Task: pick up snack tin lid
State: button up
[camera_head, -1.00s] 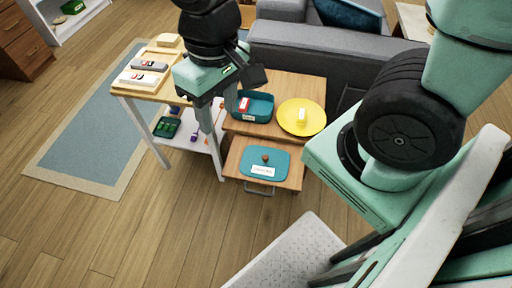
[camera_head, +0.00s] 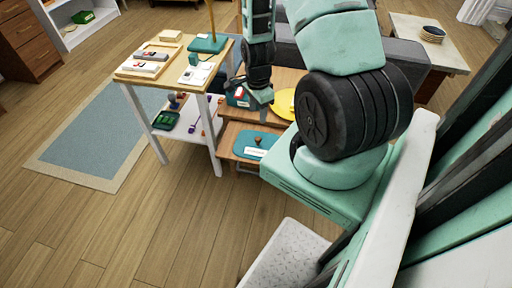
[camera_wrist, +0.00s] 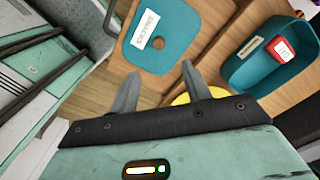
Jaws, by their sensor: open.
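The snack tin lid (camera_head: 249,139) is a teal rounded slab with a brown knob and a white label. It lies flat on a pulled-out wooden drawer (camera_head: 230,136) below the table top. In the wrist view the lid (camera_wrist: 182,27) is at the top centre, beyond my fingertips. My gripper (camera_wrist: 160,72) is open and empty, its two grey fingers apart and pointing toward the lid without touching it. In the head view my gripper (camera_head: 262,96) hangs over the wooden table, partly in front of the open teal tin (camera_head: 233,100).
The teal tin (camera_wrist: 250,77) holds a red-and-white item. A yellow plate (camera_head: 283,104) sits beside it, partly hidden. A side table (camera_head: 207,75) with small items and a lower shelf stands left. A grey sofa (camera_head: 402,58) is behind. Floor in front is clear.

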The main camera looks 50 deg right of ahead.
aim_at(258, 138)
notch_tip(258, 138, down, 13)
jog(key=shift+s+f+b, duration=0.1)
jog(key=shift+f+b, duration=0.1)
jog(key=shift+b, duration=0.1)
jog(key=shift+c, duration=0.3)
grip_shut()
